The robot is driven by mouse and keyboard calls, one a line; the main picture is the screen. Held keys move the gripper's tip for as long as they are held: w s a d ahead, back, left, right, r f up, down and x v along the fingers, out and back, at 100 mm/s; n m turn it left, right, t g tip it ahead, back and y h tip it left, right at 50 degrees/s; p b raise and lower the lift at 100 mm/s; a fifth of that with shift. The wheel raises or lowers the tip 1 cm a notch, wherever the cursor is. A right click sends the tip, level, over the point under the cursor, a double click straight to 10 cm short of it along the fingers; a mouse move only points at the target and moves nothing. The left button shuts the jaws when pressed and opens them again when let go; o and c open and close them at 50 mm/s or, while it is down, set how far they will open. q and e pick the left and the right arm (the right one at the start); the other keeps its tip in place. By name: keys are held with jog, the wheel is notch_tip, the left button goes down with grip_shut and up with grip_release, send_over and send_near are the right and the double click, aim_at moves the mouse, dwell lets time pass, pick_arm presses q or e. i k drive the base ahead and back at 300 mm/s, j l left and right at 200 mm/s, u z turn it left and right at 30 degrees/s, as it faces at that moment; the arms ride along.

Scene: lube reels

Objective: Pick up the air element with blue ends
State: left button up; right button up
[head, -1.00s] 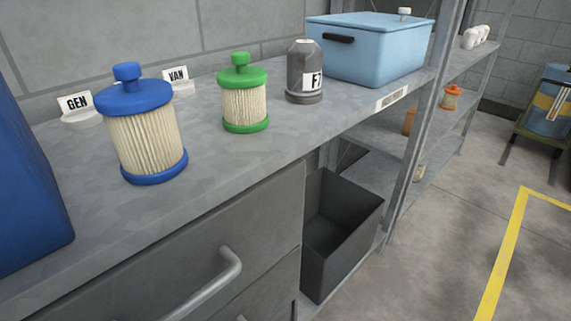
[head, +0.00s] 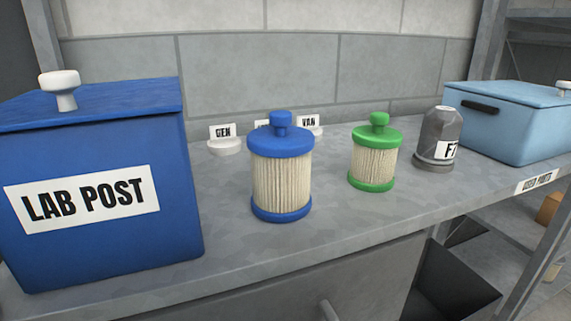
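The air element with blue ends (head: 281,184) stands upright on the grey bench top (head: 330,233). It has a pale pleated body, blue end caps and a blue knob on top. A similar element with green ends (head: 373,163) stands upright to its right, a clear gap apart. Neither of my grippers shows in the head view, so nothing is seen touching the elements.
A blue "LAB POST" box (head: 172,216) stands close on the left. A grey canister (head: 436,139) and a light blue lidded box (head: 515,134) stand on the right. Small label stands (head: 223,146) sit behind. A dark open bin (head: 452,285) is below the bench.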

aim_at(281, 152)
jog(key=k+l+u, duration=0.15)
jog(key=u, duration=0.2)
jog(key=k+l+u, duration=0.15)
jog(key=u, duration=0.25)
jog(key=k+u, duration=0.15)
jog(key=u, duration=0.2)
